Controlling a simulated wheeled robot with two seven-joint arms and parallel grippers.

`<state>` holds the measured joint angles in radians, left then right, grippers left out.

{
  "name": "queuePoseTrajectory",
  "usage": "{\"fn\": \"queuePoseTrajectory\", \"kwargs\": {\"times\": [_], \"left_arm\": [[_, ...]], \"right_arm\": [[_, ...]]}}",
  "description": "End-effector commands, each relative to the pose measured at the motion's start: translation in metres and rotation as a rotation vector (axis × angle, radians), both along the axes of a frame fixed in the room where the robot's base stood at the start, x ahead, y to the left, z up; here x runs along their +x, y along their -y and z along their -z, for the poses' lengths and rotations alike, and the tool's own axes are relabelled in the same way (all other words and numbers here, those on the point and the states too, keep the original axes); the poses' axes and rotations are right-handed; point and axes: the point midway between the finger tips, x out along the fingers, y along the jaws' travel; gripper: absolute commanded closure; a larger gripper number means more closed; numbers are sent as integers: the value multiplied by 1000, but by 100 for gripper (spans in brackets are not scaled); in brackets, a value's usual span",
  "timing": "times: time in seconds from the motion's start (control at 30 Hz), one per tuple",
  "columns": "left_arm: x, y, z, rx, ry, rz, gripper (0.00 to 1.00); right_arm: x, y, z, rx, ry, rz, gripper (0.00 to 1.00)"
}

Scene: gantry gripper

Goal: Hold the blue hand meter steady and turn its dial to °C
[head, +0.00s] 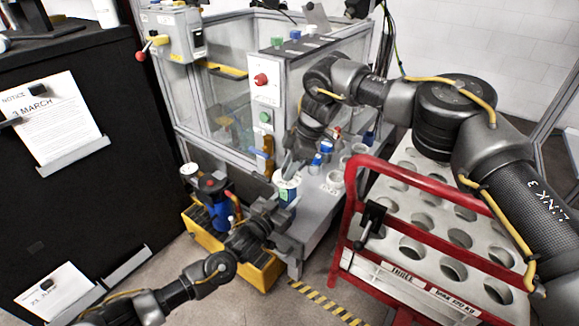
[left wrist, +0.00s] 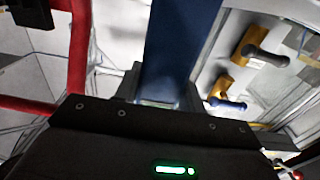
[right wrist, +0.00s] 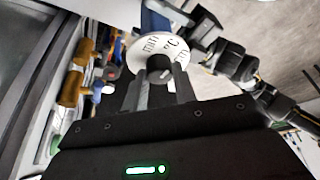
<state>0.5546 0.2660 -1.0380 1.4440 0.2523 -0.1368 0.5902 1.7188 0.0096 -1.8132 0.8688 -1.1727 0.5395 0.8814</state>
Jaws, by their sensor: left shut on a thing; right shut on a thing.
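The blue hand meter (head: 288,198) is held up in front of the bench. It also shows in the left wrist view (left wrist: 182,45), its blue body between the fingers of my left gripper (head: 273,211), which is shut on it. The meter's white dial (right wrist: 150,48) faces my right wrist camera. A °C mark shows at its upper right, with other marks to the left and right. My right gripper (right wrist: 157,85) is shut on the dark knob (right wrist: 160,68) at the dial's middle. I cannot tell where the knob points.
A yellow crate (head: 262,276) with tools stands on the floor below my left arm. A red-railed rack (head: 350,215) with round holes stands at right. The grey bench (head: 318,212) holds several small items beside the glazed machine (head: 228,110). A black cabinet (head: 90,215) fills the left.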

Motion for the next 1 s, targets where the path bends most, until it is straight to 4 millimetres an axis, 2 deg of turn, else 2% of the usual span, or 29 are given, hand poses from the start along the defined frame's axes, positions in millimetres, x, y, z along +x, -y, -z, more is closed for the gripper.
{"fn": "queuePoseTrajectory", "kwargs": {"times": [0.67,0.7,0.83,1.0], "left_arm": [[0,-1,0,1,-1,-2,95],[0,-1,0,1,-1,-2,95],[0,-1,0,1,-1,-1,95],[0,-1,0,1,-1,-1,95]], "right_arm": [[0,1,0,0,1,-61,95],[0,1,0,0,1,-61,68],[0,0,0,0,1,-61,51],[0,0,0,1,1,-61,50]]}}
